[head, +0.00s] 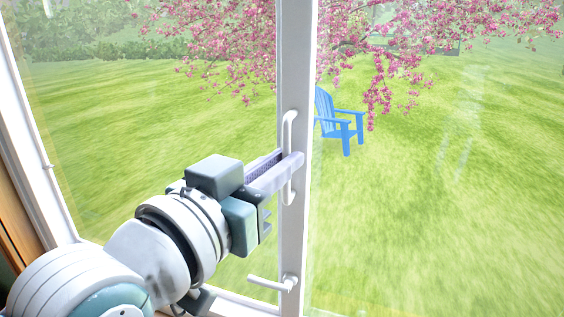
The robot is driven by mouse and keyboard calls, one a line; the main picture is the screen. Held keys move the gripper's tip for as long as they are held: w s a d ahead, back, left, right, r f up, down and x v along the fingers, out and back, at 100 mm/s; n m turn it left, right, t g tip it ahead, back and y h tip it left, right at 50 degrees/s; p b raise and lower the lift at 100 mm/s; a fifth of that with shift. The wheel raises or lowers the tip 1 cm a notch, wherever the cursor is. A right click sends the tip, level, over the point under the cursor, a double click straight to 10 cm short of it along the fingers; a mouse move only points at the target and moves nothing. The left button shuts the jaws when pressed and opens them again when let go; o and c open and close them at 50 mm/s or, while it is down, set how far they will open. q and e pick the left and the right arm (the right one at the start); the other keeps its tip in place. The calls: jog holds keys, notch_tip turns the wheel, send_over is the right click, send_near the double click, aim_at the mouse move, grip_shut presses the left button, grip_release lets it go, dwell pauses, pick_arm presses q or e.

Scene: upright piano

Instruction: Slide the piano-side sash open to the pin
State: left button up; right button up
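The white sash frame (297,70) stands upright in the middle of the head view, with glass on both sides. A white upright pull handle (289,127) is fixed to it. My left gripper (289,160) reaches in from the lower left, its fingers at the handle's middle. The near finger crosses in front of the handle, and the far finger's tip is hidden behind it. The fingers are close together with the handle between them; contact is partly hidden. A white lever (270,284) sits lower on the same frame. I cannot make out the pin. My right gripper is out of view.
A slanted white window frame (40,150) with a wooden edge (16,225) runs down the left side. The bottom rail (245,304) is partly behind my arm. Outside the glass are lawn, a blue chair (343,125) and pink blossom.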

pick_arm(q)
grip_shut()
jog(key=shift+d, duration=0.1)
dwell(0.9)
